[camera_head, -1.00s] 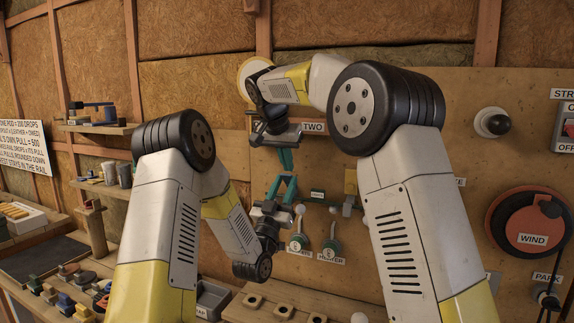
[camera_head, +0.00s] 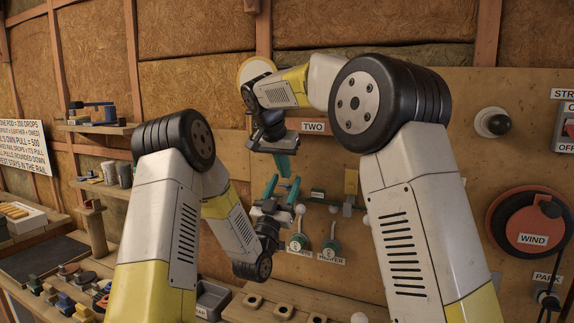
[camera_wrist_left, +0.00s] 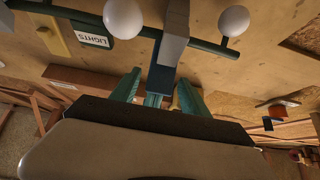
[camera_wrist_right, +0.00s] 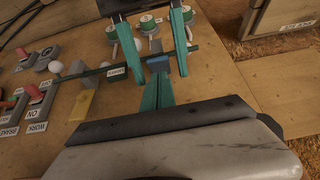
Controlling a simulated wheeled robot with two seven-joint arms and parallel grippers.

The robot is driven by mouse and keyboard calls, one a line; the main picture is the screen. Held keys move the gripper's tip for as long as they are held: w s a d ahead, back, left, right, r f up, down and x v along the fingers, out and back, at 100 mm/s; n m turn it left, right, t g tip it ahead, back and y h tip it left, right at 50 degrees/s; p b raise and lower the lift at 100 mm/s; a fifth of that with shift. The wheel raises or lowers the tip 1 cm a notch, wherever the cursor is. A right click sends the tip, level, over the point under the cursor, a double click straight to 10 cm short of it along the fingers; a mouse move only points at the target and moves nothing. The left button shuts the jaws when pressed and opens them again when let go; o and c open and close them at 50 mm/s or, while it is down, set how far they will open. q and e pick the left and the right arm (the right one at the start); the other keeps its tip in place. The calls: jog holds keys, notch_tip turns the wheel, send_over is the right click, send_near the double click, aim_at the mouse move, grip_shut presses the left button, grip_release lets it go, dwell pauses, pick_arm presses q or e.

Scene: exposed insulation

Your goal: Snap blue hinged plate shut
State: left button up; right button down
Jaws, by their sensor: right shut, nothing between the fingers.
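A small blue plate (camera_wrist_left: 160,78) at the end of a grey strip shows in the left wrist view, between my left fingers. It also shows in the right wrist view (camera_wrist_right: 157,63), just beyond my right fingertips. I cannot tell whether it touches a finger or how far it is folded. In the head view I cannot make it out. My left gripper (camera_head: 282,188) points up with its teal fingers apart. My right gripper (camera_head: 284,166) hangs above it, pointing down, its fingers together; they also show in the right wrist view (camera_wrist_right: 158,84).
A green rod with white balls (camera_wrist_left: 123,17) crosses in front of the wooden panel. A yellow plate (camera_head: 351,182) and a LIGHTS label (camera_wrist_left: 93,35) are close by. An orange WIND reel (camera_head: 528,225) is at the right.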

jog(key=shift+w+d+r, duration=0.1)
jog(key=shift+r, duration=0.1)
pick_arm(q)
jog(key=shift+s+f, duration=0.1)
jog(key=shift+f, duration=0.05)
